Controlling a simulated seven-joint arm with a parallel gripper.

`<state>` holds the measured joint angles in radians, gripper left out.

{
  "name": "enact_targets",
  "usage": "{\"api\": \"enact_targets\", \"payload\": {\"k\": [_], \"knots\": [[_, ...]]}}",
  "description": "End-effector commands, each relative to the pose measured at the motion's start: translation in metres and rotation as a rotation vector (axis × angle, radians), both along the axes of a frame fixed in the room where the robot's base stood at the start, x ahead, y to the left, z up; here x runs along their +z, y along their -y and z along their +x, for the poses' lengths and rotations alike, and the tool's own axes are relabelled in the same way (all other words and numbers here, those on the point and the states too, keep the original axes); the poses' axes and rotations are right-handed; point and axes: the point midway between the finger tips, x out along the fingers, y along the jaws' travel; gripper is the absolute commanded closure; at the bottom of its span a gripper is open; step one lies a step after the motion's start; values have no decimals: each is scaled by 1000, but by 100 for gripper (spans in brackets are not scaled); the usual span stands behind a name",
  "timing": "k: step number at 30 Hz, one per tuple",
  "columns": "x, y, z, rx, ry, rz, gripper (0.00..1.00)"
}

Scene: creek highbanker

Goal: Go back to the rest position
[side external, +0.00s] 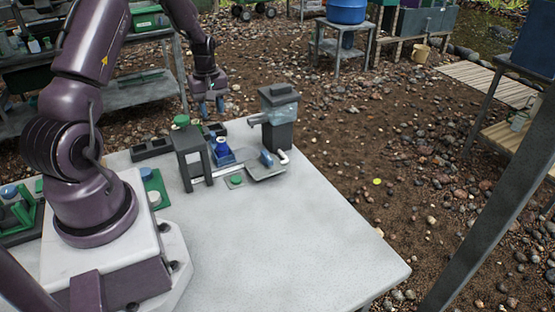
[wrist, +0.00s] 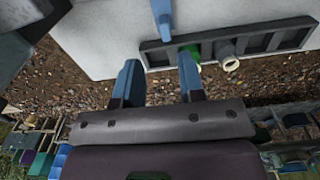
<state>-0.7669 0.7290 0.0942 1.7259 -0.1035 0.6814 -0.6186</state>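My gripper (side external: 211,107) hangs in the air by the far edge of the white table (side external: 320,240), its blue fingertips pointing down. In the wrist view the two blue fingers (wrist: 159,78) stand apart with nothing held between them. Beyond them a dark compartment tray (wrist: 274,42) lies along the table edge. A green item (wrist: 191,51) and a pale ring-shaped item (wrist: 231,64) show at that tray, clear of the fingers.
A black tray (side external: 150,149) lies left of the stand. The table's near right is clear.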

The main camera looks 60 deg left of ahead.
Motion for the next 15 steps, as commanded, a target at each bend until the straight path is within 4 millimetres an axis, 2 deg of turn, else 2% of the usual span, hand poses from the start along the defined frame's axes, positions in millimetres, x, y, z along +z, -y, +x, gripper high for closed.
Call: {"api": "enact_targets", "payload": {"k": [5, 8, 11, 15], "knots": [[69, 51, 28, -217, 66, 48, 64], [113, 95, 36, -391, 109, 81, 64], [151, 139, 34, -563, 151, 116, 64], [194, 199, 17, -805, 209, 171, 64]]}}
